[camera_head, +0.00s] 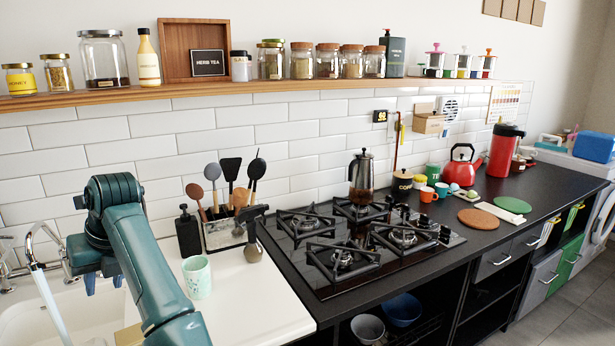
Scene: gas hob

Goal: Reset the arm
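My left arm (150,265) is teal and comes up from the bottom edge, left of the middle, then bends at a rounded joint near the tiled wall. My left gripper (104,283) hangs fingers down over the sink, partly hidden behind the arm. Its two blue fingertips show apart with nothing between them, so it looks open and empty. My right arm and gripper are not in view.
A white sink (30,320) with a running tap (42,270) lies at the left. A pale green cup (197,277) and a utensil holder (222,233) stand right of the arm. A jar shelf (200,88) runs above.

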